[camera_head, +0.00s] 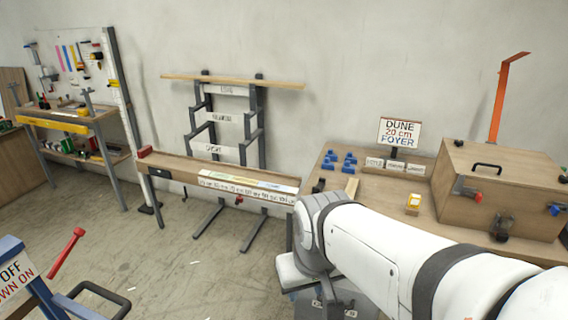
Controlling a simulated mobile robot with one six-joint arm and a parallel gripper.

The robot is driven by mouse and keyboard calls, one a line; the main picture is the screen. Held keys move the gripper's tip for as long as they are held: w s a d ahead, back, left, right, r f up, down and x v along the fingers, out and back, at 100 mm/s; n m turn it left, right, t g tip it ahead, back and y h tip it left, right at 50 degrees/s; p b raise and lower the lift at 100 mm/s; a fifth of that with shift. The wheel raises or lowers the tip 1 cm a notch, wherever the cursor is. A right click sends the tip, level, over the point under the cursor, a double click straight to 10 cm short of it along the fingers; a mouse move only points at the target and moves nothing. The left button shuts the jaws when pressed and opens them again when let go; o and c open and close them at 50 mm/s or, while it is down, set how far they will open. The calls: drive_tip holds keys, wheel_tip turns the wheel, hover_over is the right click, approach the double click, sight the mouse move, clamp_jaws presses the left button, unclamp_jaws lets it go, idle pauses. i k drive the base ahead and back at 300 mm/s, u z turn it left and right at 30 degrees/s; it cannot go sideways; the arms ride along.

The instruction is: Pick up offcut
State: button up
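A short pale wooden piece (351,188) that looks like an offcut lies on the right bench (388,214), just beyond the bend of my white arm. A few small pale scraps lie on the floor, one of them at the lower left (131,288); they are too small to identify. My arm reaches in from the lower right and bends downward near the bench's left end. Its gripper cannot be made out, and my arm hides part of the bench's front.
A narrow bench with a printed scale (247,185) stands before a rack with labelled levels and a long plank (232,81) on top. Blue blocks (330,161), a yellow item (413,203) and a wooden box (498,189) occupy the right bench. Floor at left centre is mostly clear.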

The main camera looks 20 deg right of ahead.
sight(350, 188)
drive_tip(key=z, duration=0.25)
drive_tip(key=i, duration=1.3)
drive_tip(key=z, duration=0.8)
drive_tip(key=k, duration=0.65)
drive_tip(key=z, duration=0.25)
drive_tip(key=i, duration=0.7)
drive_tip(key=u, duration=0.15)
